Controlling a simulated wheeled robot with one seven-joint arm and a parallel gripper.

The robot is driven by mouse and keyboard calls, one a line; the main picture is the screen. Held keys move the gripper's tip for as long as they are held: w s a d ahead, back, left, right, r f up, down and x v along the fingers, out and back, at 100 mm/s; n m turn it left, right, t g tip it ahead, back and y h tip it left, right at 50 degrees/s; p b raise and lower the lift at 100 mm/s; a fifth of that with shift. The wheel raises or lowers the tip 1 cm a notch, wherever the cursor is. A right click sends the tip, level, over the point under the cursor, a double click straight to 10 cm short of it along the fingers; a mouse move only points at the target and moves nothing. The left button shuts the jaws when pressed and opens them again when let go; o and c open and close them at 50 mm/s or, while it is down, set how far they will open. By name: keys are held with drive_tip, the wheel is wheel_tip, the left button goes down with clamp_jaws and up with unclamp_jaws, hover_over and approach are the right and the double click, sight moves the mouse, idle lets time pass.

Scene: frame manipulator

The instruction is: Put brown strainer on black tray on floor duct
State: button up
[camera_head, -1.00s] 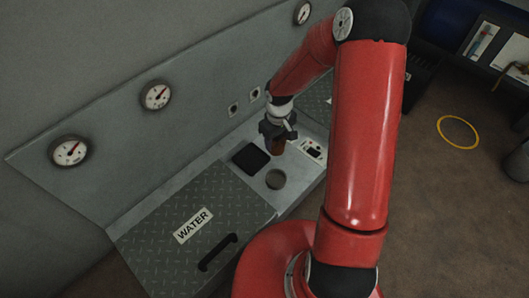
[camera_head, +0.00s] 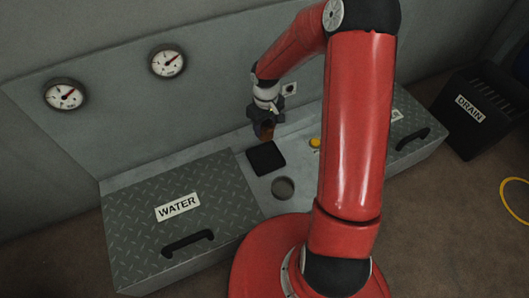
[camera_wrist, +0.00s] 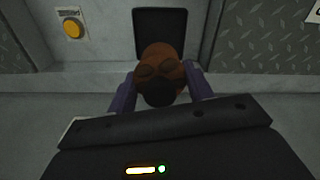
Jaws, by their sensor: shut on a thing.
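The brown strainer (camera_wrist: 160,66) is between the two fingers of my gripper (camera_wrist: 158,92) in the wrist view. My gripper is shut on it. In the head view my gripper (camera_head: 266,130) holds the strainer (camera_head: 268,133) just beyond the back edge of the black tray (camera_head: 265,158). The tray is a dark square lying on the grey floor duct (camera_head: 240,190). In the wrist view the tray (camera_wrist: 160,22) shows partly behind the strainer. The strainer appears above the duct's surface; its exact height is unclear.
A round hole (camera_head: 283,189) lies in front of the tray. A yellow button (camera_head: 314,143) is to its right, partly near my arm. A plated WATER cover (camera_head: 180,215) with a black handle is on the left. A black DRAIN box (camera_head: 483,110) stands at right.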

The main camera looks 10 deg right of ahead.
wheel_tip(320, 180, down, 14)
drive_tip(key=b, duration=0.3)
drive_tip(key=shift+f, duration=0.1)
drive_tip(key=o, duration=1)
